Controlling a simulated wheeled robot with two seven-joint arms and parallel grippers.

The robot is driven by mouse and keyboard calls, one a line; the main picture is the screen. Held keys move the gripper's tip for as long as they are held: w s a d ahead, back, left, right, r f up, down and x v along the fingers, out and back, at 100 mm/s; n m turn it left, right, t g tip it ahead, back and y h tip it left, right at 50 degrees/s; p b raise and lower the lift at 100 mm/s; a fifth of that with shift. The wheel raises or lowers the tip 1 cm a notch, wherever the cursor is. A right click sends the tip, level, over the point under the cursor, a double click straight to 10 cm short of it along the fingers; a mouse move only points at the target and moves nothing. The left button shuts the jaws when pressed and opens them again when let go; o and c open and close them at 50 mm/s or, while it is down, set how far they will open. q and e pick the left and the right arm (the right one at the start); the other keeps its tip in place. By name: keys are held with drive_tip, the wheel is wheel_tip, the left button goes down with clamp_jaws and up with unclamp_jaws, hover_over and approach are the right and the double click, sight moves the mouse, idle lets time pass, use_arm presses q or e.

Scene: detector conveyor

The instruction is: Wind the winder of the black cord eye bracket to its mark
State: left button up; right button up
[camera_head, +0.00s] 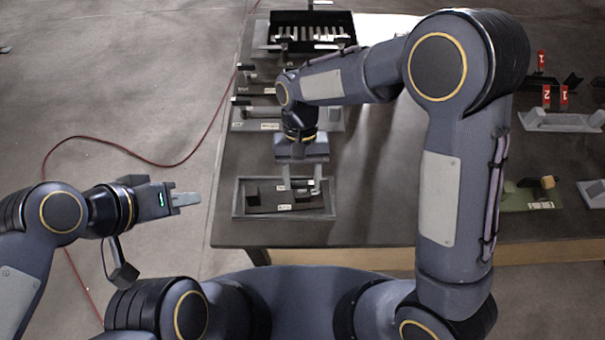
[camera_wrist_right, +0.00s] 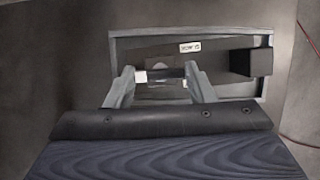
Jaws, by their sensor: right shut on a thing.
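The black cord eye bracket (camera_head: 272,200) sits inside a grey-rimmed tray (camera_head: 235,213) at the near left of the table. A square black block rises at its left end; the right wrist view shows this block (camera_wrist_right: 250,63) at the right. My right gripper (camera_head: 302,186) points down over the right part of the bracket. In the wrist view its fingers stand either side of a small dark bar, the winder (camera_wrist_right: 166,74), which is partly hidden by them. The winder's mark is not clear. My left gripper (camera_head: 187,199) is off the table's left side, empty, its fingers seen side-on.
Several other fixtures stand behind along the table's left edge, with a black slotted box (camera_head: 312,32) at the back. More fixtures, some with red tags (camera_head: 547,95), stand at the right. The middle of the table (camera_head: 375,180) is clear. A red cable (camera_head: 150,160) lies on the floor.

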drive_tip(key=shift+n, duration=0.4)
drive_tip(key=o, duration=1)
drive_tip(key=v, duration=0.7)
drive_tip(key=shift+w+a+r+b, duration=0.15)
drive_tip(key=shift+r+b, duration=0.15)
drive_tip(key=shift+r, duration=0.1)
